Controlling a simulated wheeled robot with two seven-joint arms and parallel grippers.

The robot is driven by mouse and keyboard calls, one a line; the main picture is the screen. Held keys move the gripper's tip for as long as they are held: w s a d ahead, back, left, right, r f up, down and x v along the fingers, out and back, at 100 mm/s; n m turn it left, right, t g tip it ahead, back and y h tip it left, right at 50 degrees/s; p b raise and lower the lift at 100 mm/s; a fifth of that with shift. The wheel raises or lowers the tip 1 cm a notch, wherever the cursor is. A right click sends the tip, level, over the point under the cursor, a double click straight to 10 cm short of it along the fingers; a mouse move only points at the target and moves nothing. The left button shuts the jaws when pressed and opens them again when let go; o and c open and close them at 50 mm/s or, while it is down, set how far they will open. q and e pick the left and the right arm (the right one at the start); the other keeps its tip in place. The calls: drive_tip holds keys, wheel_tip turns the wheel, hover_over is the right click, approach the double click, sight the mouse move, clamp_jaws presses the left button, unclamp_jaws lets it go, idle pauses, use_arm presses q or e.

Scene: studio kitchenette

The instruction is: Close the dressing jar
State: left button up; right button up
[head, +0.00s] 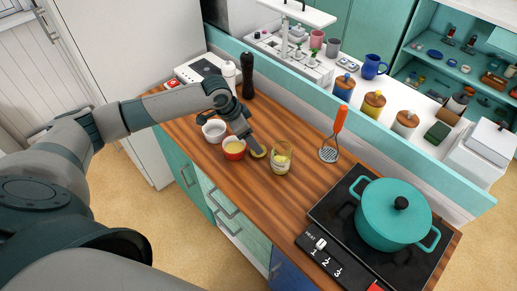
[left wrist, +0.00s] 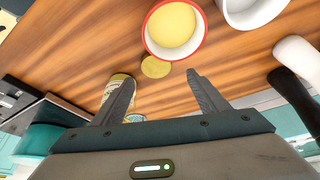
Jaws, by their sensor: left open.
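The dressing jar (head: 281,160) is a clear glass jar with pale yellow contents, standing upright on the wooden counter. Its top looks uncovered. A small round yellowish disc, apparently its lid (head: 260,153), lies on the counter just left of the jar; the lid (left wrist: 155,67) also shows in the left wrist view. My left gripper (head: 256,148) is just above the lid, pointing down. In the left wrist view the fingers (left wrist: 160,79) are spread and empty, with the lid beyond the gap between their tips. The jar (left wrist: 116,80) is partly hidden behind one finger there. My right gripper is out of view.
A red bowl with yellow contents (head: 234,148) stands close left of the lid, with a white bowl (head: 214,131) behind it. A masher (head: 329,152) with an orange handle is right of the jar. A teal pot (head: 394,214) sits on the black hob (head: 337,206). The front counter is clear.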

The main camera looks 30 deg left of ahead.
use_arm(q)
drive_tip(key=shift+f, duration=0.25)
drive_tip(key=shift+d+f+p, duration=0.25)
drive_tip(key=shift+f+p, duration=0.1)
drive_tip(key=shift+p, duration=0.1)
drive_tip(key=p+x, duration=0.1)
drive_tip(key=x, duration=0.2)
drive_tip(key=shift+s+d+f, duration=0.1)
drive_tip(key=shift+s+d, duration=0.05)
drive_tip(key=shift+s, duration=0.05)
drive_tip(key=shift+w+f+p, duration=0.2)
drive_tip(key=shift+f+p, duration=0.1)
drive_tip(key=shift+f, duration=0.3)
drive_tip(key=c, duration=1.1)
